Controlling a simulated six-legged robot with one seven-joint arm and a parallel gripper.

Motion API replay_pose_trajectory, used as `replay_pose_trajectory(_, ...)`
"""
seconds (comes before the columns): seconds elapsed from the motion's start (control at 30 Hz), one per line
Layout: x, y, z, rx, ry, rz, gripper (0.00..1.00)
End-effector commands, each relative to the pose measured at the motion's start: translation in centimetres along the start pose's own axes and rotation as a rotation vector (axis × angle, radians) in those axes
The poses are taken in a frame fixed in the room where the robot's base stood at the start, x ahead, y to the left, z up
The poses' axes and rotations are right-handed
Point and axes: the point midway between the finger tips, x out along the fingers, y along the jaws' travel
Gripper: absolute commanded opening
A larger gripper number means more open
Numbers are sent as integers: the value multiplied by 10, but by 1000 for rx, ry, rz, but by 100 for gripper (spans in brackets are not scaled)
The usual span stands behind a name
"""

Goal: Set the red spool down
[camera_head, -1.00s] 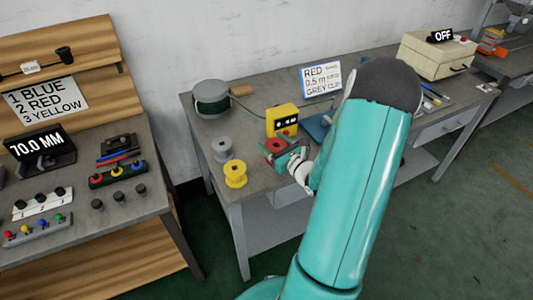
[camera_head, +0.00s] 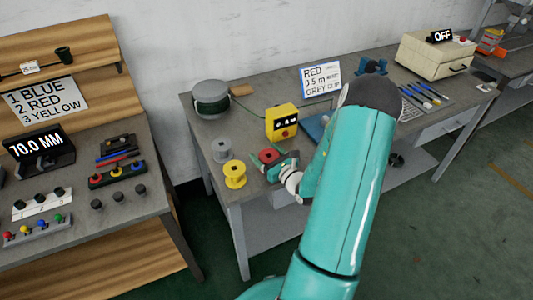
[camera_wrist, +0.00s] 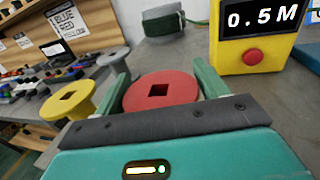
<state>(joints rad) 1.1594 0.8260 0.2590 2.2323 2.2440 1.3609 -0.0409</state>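The red spool (camera_head: 268,156) is upright at the near edge of the workbench, right of the yellow spool (camera_head: 235,174) and the grey spool (camera_head: 221,150). In the wrist view the red spool (camera_wrist: 160,92) shows its flat top with a square hole. My gripper (camera_wrist: 163,80) has one green finger against each side of it, and I see no clear gap. In the head view my gripper (camera_head: 280,162) comes in from the right. The spool's underside is hidden, so I cannot tell whether it touches the bench (camera_head: 205,128).
A yellow meter box (camera_head: 282,122) stands just behind the red spool and reads 0.5 M in the wrist view. A dark cable reel (camera_head: 211,100) and a sign (camera_head: 320,80) are further back. A blue plate (camera_head: 313,126) lies to the right.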

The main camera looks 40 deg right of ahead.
Motion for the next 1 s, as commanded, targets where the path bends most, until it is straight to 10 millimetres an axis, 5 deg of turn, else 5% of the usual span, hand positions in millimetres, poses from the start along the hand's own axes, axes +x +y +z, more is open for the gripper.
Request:
replay_pose_trajectory(0.47,-4,0,3,1,1,-1,87)
replay_pose_trajectory(1.0,-106,-1,3,1,1,-3,87)
